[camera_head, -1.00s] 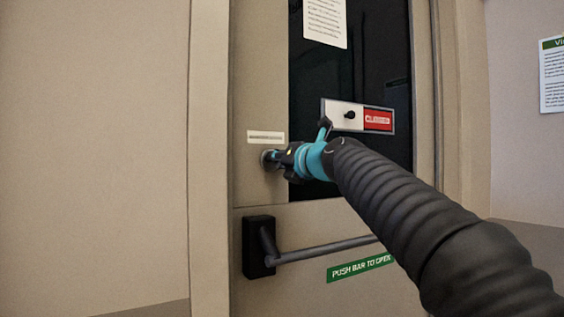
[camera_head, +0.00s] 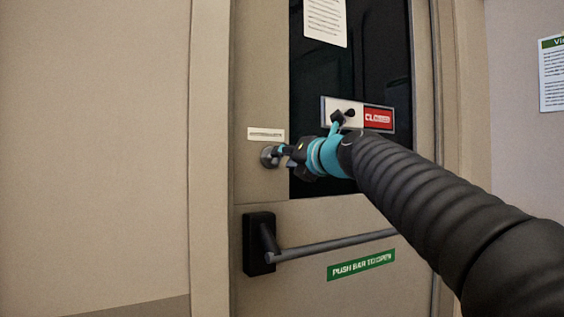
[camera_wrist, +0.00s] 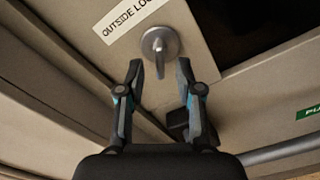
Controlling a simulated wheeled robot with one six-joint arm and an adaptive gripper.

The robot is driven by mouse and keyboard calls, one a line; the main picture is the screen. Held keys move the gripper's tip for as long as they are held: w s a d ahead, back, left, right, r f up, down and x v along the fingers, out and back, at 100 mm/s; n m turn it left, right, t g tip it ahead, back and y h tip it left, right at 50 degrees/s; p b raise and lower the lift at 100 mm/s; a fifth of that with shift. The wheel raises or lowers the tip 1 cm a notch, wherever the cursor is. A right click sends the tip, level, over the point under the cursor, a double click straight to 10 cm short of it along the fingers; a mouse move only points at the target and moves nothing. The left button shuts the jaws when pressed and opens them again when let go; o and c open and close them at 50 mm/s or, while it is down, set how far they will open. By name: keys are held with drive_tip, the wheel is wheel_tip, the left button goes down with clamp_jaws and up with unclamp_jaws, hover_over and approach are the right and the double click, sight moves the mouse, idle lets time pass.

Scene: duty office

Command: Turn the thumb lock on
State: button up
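The thumb lock (camera_wrist: 160,44) is a round grey metal plate with a narrow thumb piece, on the door below a white label (camera_wrist: 128,18) that reads "OUTSIDE LO…". In the wrist view the thumb piece points down the picture, toward the space between my fingers. The lock also shows in the head view (camera_head: 267,157), partly hidden by my gripper. My gripper (camera_wrist: 160,68) is open, one finger on each side of the thumb piece's lower end, with gaps visible. In the head view my gripper (camera_head: 284,153) is just right of the lock.
A push bar (camera_head: 330,244) with a black end housing (camera_head: 258,244) crosses the door below the lock. A green "PUSH BAR TO OPEN" label (camera_head: 361,265) is under it. A sliding sign (camera_head: 378,118) showing red "CLOSED" is on the dark window (camera_head: 372,75).

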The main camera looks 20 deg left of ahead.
drive_tip(key=shift+b+v, duration=0.6)
drive_tip(key=shift+v, duration=1.95)
drive_tip(key=s+d+f+n+g+h, duration=0.2)
drive_tip(key=d+f+n+h, duration=0.15)
drive_tip(key=f+n, duration=0.9)
drive_tip(key=s+d+f+n+g+h, duration=0.2)
drive_tip(key=d+f+n+h, duration=0.15)
drive_tip(key=f+n, duration=0.85)
drive_tip(key=s+d+f+n+g+h, duration=0.1)
drive_tip(key=s+d+f+n+h, duration=0.2)
drive_tip(key=s+d+f, duration=0.8)
drive_tip(key=s+d+f+n+g+h, duration=0.1)
drive_tip(key=s+d+f+n+h, duration=0.2)
drive_tip(key=s+d+f, duration=0.9)
drive_tip(key=shift+s+d+n+h, duration=0.35)
drive_tip(key=shift+d+n, duration=0.6)
drive_tip(key=shift+d, duration=0.95)
